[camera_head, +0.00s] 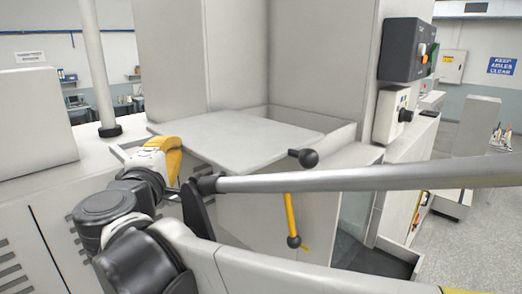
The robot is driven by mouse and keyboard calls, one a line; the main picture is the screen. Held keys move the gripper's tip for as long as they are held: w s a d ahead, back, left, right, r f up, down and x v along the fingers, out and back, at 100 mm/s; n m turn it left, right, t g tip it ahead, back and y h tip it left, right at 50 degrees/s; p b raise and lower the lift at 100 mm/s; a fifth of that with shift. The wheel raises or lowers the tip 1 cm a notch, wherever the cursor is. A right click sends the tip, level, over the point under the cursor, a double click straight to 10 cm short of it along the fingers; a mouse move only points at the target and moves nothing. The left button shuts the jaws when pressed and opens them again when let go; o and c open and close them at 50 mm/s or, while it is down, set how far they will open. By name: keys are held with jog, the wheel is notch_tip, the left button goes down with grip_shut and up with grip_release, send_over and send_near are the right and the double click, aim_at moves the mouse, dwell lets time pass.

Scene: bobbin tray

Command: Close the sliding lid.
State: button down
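A flat light-grey panel, which looks like the sliding lid (235,137), lies level on top of the white machine body. A low raised rim (318,122) stands behind it and to its right. A strip of recess shows between the panel and this rim. The white and yellow end of my arm, where my gripper (160,155) is, sits at the panel's left front edge. I cannot tell whether it touches the panel. The fingers cannot be made out, so their opening is hidden.
A thick grey bar (370,178) crosses in front of the machine. A black knob (308,158) is by the lid's right corner, and a yellow lever (291,215) hangs below. A black control box (404,50) and a white switch box (390,115) are at right. Floor is open at far right.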

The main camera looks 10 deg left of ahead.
aim_at(231, 129)
jog(key=w+d, duration=0.3)
jog(key=w, duration=0.1)
jog(key=w+d+b, duration=0.1)
jog(key=w+d, duration=0.2)
jog(key=w, duration=0.1)
jog(key=w+d, duration=0.3)
jog(key=w, duration=0.1)
jog(key=shift+w+d+b, duration=0.2)
jog(key=shift+d+b, duration=0.15)
jog(key=shift+d, duration=0.05)
jog(key=shift+a, duration=0.1)
